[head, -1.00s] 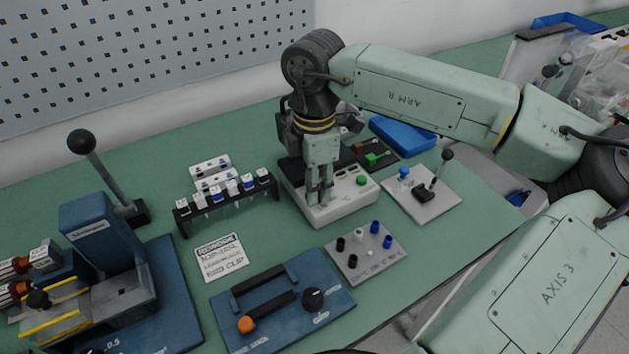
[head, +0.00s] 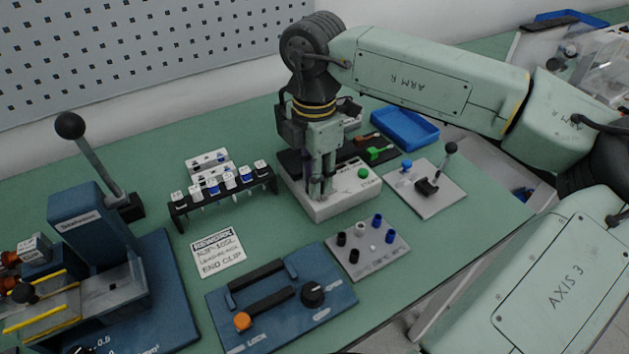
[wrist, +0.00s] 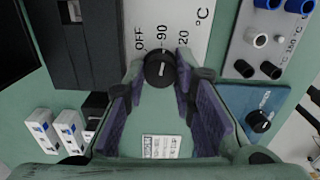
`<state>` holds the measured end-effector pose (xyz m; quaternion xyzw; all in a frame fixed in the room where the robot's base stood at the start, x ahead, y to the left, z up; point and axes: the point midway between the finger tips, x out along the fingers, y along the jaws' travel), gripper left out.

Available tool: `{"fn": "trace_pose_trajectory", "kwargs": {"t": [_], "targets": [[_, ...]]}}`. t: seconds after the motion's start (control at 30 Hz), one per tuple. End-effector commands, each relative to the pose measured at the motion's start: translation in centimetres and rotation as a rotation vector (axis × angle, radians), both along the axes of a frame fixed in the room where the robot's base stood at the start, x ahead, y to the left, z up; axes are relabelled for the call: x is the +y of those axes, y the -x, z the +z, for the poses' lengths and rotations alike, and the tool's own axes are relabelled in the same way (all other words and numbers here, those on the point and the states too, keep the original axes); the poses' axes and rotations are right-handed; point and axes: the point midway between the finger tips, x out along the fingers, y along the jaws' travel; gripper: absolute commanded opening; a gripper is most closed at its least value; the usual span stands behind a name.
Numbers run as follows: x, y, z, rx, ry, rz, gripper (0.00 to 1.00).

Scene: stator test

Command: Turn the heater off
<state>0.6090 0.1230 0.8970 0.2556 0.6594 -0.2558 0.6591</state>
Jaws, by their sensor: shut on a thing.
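The heater is a white box (head: 345,201) with a green button (head: 362,173), in the middle of the bench in the head view. In the wrist view its white face (wrist: 180,22) carries the marks OFF, 90 and 120 °C around a round black knob (wrist: 160,72). My gripper (head: 321,192) points down over the heater's front left part and hides the knob in the head view. In the wrist view my gripper (wrist: 160,68) has its fingertips on both sides of the knob, shut on it. A pale pointer line shows on the knob; its exact setting is unclear.
A rack of capped vials (head: 224,195) stands left of the heater. A plate with black, white and blue posts (head: 367,247) and a blue fixture with a dial (head: 282,303) lie in front. A lever plate (head: 425,188) and a blue tray (head: 405,128) are to the right.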

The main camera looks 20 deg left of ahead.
Motion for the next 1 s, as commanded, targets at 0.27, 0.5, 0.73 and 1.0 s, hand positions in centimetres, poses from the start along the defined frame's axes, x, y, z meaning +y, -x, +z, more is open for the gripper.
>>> {"fn": "trace_pose_trajectory", "kwargs": {"t": [0.27, 0.5, 0.73, 1.0], "targets": [[0.02, -0.03, -0.42, -0.003, 0.0, 0.254, 0.0], [-0.01, 0.0, -0.3, -0.001, 0.0, 0.482, 0.0], [0.0, 0.0, -0.15, -0.001, -0.001, 0.683, 0.0], [-0.04, 0.01, -0.06, 0.0, 0.001, 0.854, 0.0]]}}
